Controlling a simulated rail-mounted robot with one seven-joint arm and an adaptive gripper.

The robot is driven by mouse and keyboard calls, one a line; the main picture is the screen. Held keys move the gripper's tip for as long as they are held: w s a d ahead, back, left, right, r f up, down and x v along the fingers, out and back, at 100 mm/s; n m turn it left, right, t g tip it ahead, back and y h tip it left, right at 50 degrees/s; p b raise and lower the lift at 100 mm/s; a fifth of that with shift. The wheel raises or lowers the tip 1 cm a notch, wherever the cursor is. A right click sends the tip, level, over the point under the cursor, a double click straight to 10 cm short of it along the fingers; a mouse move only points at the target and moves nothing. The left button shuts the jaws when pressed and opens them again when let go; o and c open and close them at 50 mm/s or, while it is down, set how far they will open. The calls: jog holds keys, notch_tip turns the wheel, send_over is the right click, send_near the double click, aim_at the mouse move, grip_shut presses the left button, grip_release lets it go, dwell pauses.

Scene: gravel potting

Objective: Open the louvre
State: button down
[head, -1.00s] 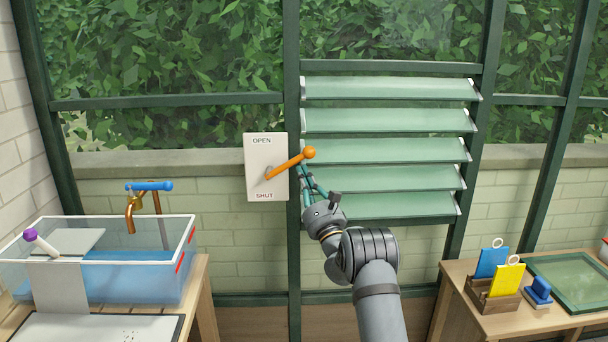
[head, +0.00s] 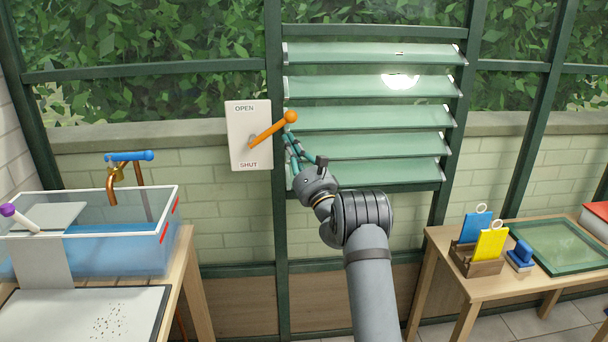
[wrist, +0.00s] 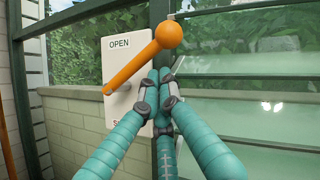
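The louvre (head: 370,117) has several pale green glass slats, tilted, in a dark green frame. Left of it is a white plate (head: 236,140) marked OPEN at top and SHUT at bottom. Its orange lever (head: 268,130) slants up to the right and ends in a ball knob. In the wrist view the lever (wrist: 138,66) crosses above my gripper (wrist: 163,80). The teal fingertips meet just under the lever, near the knob, with nothing seen between them. Whether they touch the lever I cannot tell. In the head view my gripper (head: 291,143) is below the knob.
A clear water tank (head: 110,240) with a copper tap (head: 118,180) stands on a bench at left. At right, a table holds a wooden holder (head: 476,262) with blue and yellow tags, a blue block (head: 519,256) and a green-framed tray (head: 560,265). A dark green post (head: 275,215) stands beside the plate.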

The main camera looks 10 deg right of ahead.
jog(key=f+b+v, duration=0.1)
jog(key=b+v, duration=0.2)
jog(key=v, duration=0.8)
jog(key=shift+w+d+f, duration=0.2)
jog(key=shift+d, duration=0.25)
jog(key=shift+r, duration=0.1)
jog(key=s+a+r+p+x, duration=0.1)
jog(key=p+x, duration=0.5)
jog(key=x, duration=0.7)
jog(key=shift+s+a+r, duration=0.2)
jog(key=shift+s+r, duration=0.05)
jog(key=shift+r, duration=0.2)
